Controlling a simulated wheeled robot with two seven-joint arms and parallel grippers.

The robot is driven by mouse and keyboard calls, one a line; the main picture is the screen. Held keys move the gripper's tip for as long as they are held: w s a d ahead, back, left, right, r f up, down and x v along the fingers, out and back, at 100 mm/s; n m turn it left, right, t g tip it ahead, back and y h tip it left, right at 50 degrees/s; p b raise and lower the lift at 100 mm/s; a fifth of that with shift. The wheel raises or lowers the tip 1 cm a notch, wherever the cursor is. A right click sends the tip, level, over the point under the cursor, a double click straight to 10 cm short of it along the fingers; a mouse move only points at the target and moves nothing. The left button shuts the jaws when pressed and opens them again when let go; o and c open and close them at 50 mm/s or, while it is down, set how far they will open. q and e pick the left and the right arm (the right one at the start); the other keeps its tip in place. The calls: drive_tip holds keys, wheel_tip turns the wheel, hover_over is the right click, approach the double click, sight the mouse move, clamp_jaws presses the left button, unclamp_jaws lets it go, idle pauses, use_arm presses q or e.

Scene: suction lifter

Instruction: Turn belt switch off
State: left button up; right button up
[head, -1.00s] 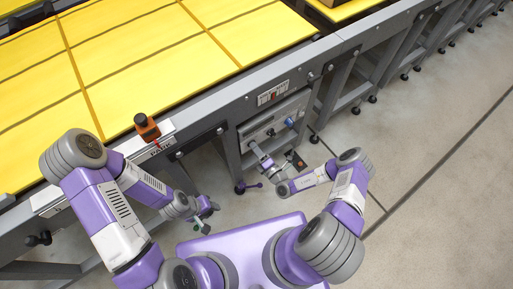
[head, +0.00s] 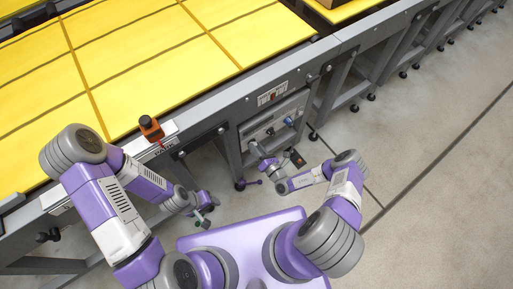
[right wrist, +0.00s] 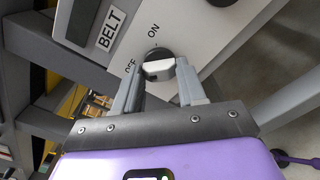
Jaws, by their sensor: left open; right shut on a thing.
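The belt switch (right wrist: 157,57) is a round dark knob with a light grip bar on a pale panel, in the right wrist view. The words BELT, ON and OFF are printed around it. My right gripper (right wrist: 158,72) is shut on the knob, one finger on each side of the bar. The fingers hide part of the knob, and I cannot tell exactly which mark it points to. In the head view my right gripper (head: 254,146) is at the control panel (head: 273,124) under the conveyor edge. My left gripper (head: 207,215) is open and empty, low beside the conveyor frame.
The conveyor with yellow panels (head: 150,60) fills the upper left. An orange device (head: 151,128) stands on its rail. Grey frame legs (head: 351,95) continue to the upper right. The floor (head: 425,150) at right is clear.

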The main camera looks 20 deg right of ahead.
idle(0.3)
drive_tip(key=o, duration=1.1)
drive_tip(key=shift+c, duration=0.2)
drive_tip(key=p+v, duration=0.1)
drive_tip(key=v, duration=0.6)
drive_tip(key=shift+s, duration=0.25)
drive_tip(key=shift+d, duration=0.1)
